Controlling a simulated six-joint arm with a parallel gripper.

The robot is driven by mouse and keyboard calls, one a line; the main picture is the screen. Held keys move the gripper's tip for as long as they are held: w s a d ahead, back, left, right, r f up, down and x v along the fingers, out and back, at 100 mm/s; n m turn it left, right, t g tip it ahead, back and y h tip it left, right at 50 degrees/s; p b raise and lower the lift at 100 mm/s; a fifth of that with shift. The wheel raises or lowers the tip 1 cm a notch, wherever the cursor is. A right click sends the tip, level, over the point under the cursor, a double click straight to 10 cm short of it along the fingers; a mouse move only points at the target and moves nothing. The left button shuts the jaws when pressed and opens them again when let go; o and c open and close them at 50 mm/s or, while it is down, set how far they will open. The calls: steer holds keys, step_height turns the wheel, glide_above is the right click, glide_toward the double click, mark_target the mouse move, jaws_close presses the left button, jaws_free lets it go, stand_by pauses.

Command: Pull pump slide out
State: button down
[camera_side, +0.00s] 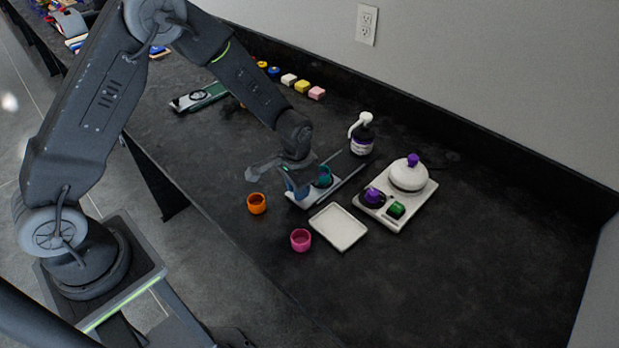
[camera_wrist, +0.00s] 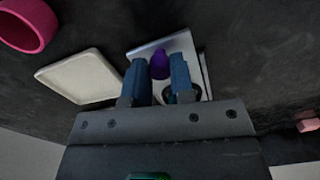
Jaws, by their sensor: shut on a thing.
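My gripper (camera_side: 299,192) is low over a small pale base (camera_side: 300,203) in the middle of the bench in the side view. In the wrist view my gripper (camera_wrist: 158,75) has its two blue fingers on either side of a purple knob (camera_wrist: 159,62), shut on it. The knob stands over the pale base (camera_wrist: 178,44). A teal round part (camera_side: 324,177) is beside the fingers, partly hidden by my gripper in the wrist view. I cannot tell from these frames which part is the pump slide. The fingers hide the knob in the side view.
An empty white tray (camera_side: 340,227) lies close in front of the base. Orange (camera_side: 257,203) and pink (camera_side: 301,240) cups are nearby. The bench's far right is clear.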

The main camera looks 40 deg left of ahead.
steer(key=shift+s, duration=0.25)
steer(key=c, duration=1)
jaws_free()
steer(key=shift+r, duration=6.95)
